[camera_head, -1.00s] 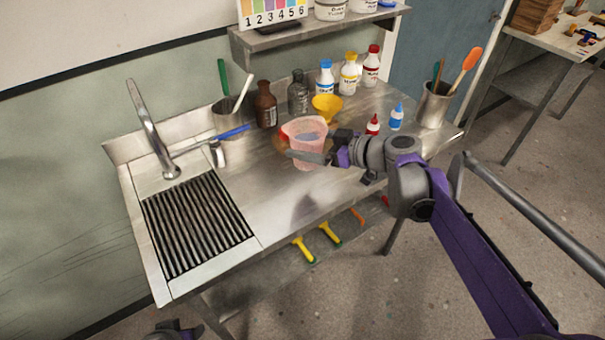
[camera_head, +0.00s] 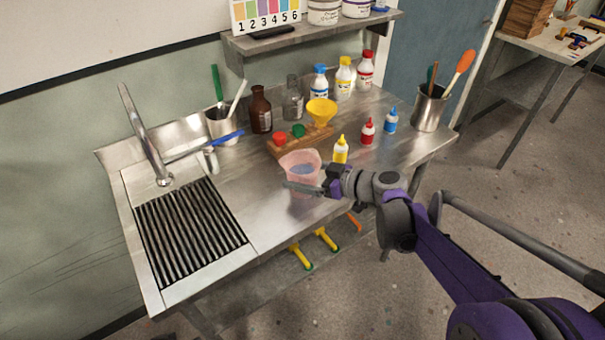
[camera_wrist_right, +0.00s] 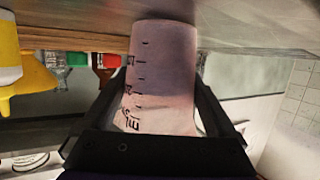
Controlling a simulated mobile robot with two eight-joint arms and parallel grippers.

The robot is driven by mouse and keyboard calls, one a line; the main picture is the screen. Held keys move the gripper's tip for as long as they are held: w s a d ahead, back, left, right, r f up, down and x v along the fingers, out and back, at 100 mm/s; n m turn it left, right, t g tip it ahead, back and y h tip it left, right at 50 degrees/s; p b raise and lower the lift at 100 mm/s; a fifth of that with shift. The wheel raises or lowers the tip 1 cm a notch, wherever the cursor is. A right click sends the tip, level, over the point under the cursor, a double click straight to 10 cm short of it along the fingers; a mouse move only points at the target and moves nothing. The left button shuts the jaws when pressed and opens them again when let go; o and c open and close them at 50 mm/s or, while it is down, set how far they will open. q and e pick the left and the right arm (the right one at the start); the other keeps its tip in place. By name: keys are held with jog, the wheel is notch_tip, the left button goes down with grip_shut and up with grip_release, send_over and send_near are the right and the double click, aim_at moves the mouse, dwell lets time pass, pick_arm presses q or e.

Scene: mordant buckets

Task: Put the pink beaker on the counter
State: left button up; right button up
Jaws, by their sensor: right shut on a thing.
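The pink translucent beaker (camera_head: 300,165) is upright over the front middle of the steel counter (camera_head: 245,195). My right gripper (camera_head: 305,188) is shut on it from the front right. In the right wrist view, which looks upside down, the beaker (camera_wrist_right: 161,75) with its dark scale marks sits between the two fingers (camera_wrist_right: 160,115). Its base is at or very close to the counter surface (camera_wrist_right: 240,20); I cannot tell whether it touches. My left gripper is not clearly in view.
A wooden block with red and green stoppers and a yellow funnel (camera_head: 321,111) stands just behind the beaker. A yellow bottle (camera_head: 340,150) is close on its right, with red (camera_head: 367,131) and blue bottles beyond. The sink grate (camera_head: 190,230) lies left; counter between is clear.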

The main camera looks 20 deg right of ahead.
jog(key=o, duration=1.3)
jog(key=shift+f, duration=0.1)
jog(key=shift+c, duration=0.2)
jog(key=shift+r, duration=0.2)
jog(key=v, duration=1.2)
jog(key=s+a+f+m+g+h, duration=0.4)
jog(key=s+a+f+g, duration=0.1)
jog(key=s+a+f, duration=0.4)
jog(key=s+d+f+m+h, duration=0.4)
jog(key=s+f+h, duration=0.2)
jog(key=s, duration=0.5)
jog(key=shift+s+m+g+p, duration=0.2)
jog(key=shift+m+g+p, duration=0.1)
jog(key=shift+m+p, duration=0.1)
